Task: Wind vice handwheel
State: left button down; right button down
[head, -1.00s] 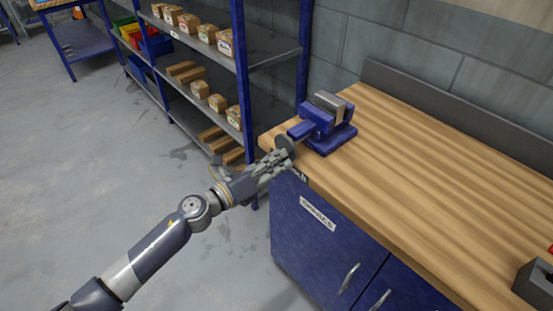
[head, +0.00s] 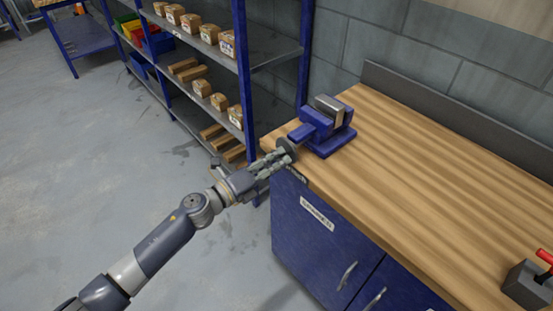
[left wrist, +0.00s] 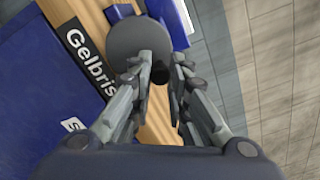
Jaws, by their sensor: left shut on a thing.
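My left gripper (head: 279,160) is at the handwheel, just off the bench edge. In the left wrist view its fingers (left wrist: 161,72) are closed around a dark knob or handle in front of the disc. My right gripper is in neither view.
The wooden bench top (head: 420,160) is mostly clear. A grey block with a red handle (head: 530,284) stands at its right front. Blue shelving (head: 241,80) with small boxes stands close behind my left gripper. Blue cabinet doors (head: 318,235) are below the bench top.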

pick_arm(q)
jog(key=shift+w+r, duration=0.1)
jog(key=shift+r, duration=0.05)
jog(key=shift+w+a+r+n+p, duration=0.2)
jog(key=shift+r+n+p, duration=0.25)
jog(key=shift+n+p, duration=0.55)
jog(key=shift+n, duration=0.4)
jog(key=shift+w+f+n, duration=0.1)
jog(key=shift+n, duration=0.2)
jog(key=shift+w+a+r+n+p, duration=0.15)
jog(key=shift+r+n+p, duration=0.15)
jog(key=shift+n+p, duration=0.3)
jog(key=shift+w+a+n+p, duration=0.1)
jog(key=shift+w+n+p, duration=0.05)
jog(key=shift+n+p, duration=0.65)
jog(key=shift+f+n, duration=0.1)
jog(key=shift+n, duration=0.2)
